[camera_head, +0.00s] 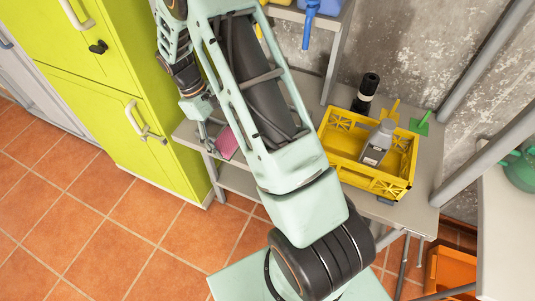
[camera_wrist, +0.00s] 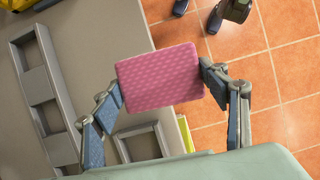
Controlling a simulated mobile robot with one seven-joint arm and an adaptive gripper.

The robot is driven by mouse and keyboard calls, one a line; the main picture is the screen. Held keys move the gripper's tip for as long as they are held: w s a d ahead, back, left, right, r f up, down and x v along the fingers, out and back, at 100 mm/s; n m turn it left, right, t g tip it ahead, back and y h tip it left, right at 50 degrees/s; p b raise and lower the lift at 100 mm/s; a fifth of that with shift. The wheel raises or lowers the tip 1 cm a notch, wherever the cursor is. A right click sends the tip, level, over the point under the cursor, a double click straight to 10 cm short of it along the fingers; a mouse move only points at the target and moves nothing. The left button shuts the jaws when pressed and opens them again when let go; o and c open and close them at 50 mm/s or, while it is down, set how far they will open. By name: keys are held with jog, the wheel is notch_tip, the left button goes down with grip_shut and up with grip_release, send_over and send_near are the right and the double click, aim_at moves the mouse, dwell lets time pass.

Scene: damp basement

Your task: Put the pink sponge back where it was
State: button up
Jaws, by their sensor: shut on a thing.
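The pink sponge (camera_wrist: 160,77) is held between the two fingers of my gripper (camera_wrist: 162,82) in the wrist view. One fingertip presses on its left edge and the other on its right edge. In the head view the sponge (camera_head: 228,144) shows beside my arm, over or near the left end of the grey shelf unit. My gripper (camera_head: 212,132) is partly hidden there by the arm. I cannot tell whether the sponge touches the surface.
The grey shelf unit (camera_head: 409,212) carries a yellow crate (camera_head: 384,187) with a grey bottle (camera_head: 377,143) inside. A black cylinder (camera_head: 366,94) stands behind the crate. A lime-green cabinet (camera_head: 115,85) stands left. An orange box (camera_head: 450,272) is at the lower right. Floor tiles (camera_head: 60,215) are clear at lower left.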

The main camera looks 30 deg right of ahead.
jog(key=w+d+r+n+t+b, duration=0.1)
jog(key=w+r+n+t+b, duration=0.2)
jog(key=n+b, duration=0.45)
jog(key=w+d+r+n+t+b, duration=0.1)
jog(key=w+r+n+t+b, duration=0.25)
jog(key=n, duration=0.75)
jog(key=shift+h, duration=0.4)
jog(key=s+d+f+b, duration=0.1)
jog(key=s+d+f, duration=0.1)
jog(key=d+f, duration=0.1)
jog(key=s+d+f+b, duration=0.1)
jog(key=s+d+f, duration=0.2)
jog(key=f, duration=0.1)
jog(key=s+d+f+b, duration=0.1)
jog(key=s+d+f, duration=0.1)
jog(key=d+f, duration=0.1)
jog(key=shift+s+d+f, duration=0.25)
jog(key=shift+f, duration=0.05)
jog(key=shift+s+d+f+b, duration=0.1)
jog(key=shift+f+b, duration=0.15)
jog(key=shift+b, duration=0.05)
jog(key=shift+s+d+f+b, duration=0.15)
jog(key=shift+f+b, duration=0.55)
jog(key=shift+f, duration=0.95)
jog(key=shift+f, duration=0.15)
jog(key=o, duration=1)
